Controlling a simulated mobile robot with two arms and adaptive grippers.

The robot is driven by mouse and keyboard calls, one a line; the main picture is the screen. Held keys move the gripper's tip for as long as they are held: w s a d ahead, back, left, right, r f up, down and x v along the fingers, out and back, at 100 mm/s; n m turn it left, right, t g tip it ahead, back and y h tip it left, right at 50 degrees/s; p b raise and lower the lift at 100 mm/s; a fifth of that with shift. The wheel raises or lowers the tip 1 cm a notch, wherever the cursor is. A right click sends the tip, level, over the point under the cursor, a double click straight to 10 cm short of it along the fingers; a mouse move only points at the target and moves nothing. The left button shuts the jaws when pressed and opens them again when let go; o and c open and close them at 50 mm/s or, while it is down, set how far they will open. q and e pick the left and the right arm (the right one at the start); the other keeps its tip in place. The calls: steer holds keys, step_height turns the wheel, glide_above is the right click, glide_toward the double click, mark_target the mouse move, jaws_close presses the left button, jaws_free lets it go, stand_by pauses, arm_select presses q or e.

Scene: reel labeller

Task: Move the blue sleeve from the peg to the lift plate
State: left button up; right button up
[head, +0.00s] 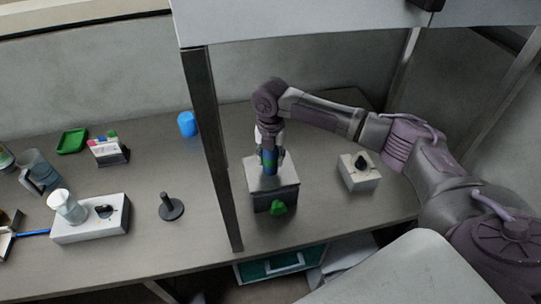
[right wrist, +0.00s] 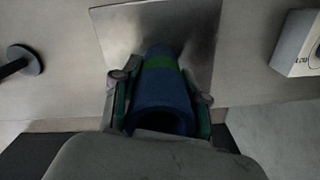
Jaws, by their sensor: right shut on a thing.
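The blue sleeve (head: 269,161) with a green band is held upright in my right gripper (head: 270,156). In the right wrist view, the sleeve (right wrist: 163,100) sits between the two fingers of the right gripper (right wrist: 158,92), its open end towards the camera. Its far end is over the square metal lift plate (head: 262,184), which also shows in the wrist view (right wrist: 120,32). I cannot tell whether the sleeve touches the plate. The dark peg (head: 171,206) on its round base stands bare to the left of the frame post. My left gripper is not in view.
A green knob (head: 278,208) is on the front of the lift box. A white box with a black knob (head: 361,161) stands to the right. A dark post (head: 213,150) rises left of the lift. A blue cup-like thing (head: 187,123) and a green tray (head: 72,141) are further back left.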

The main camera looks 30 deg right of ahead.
steer(key=o, duration=1.3)
steer(key=shift+f, duration=0.1)
steer(key=shift+r+b, duration=1.8)
steer(key=shift+r, duration=4.35)
steer(key=shift+s+f, duration=0.1)
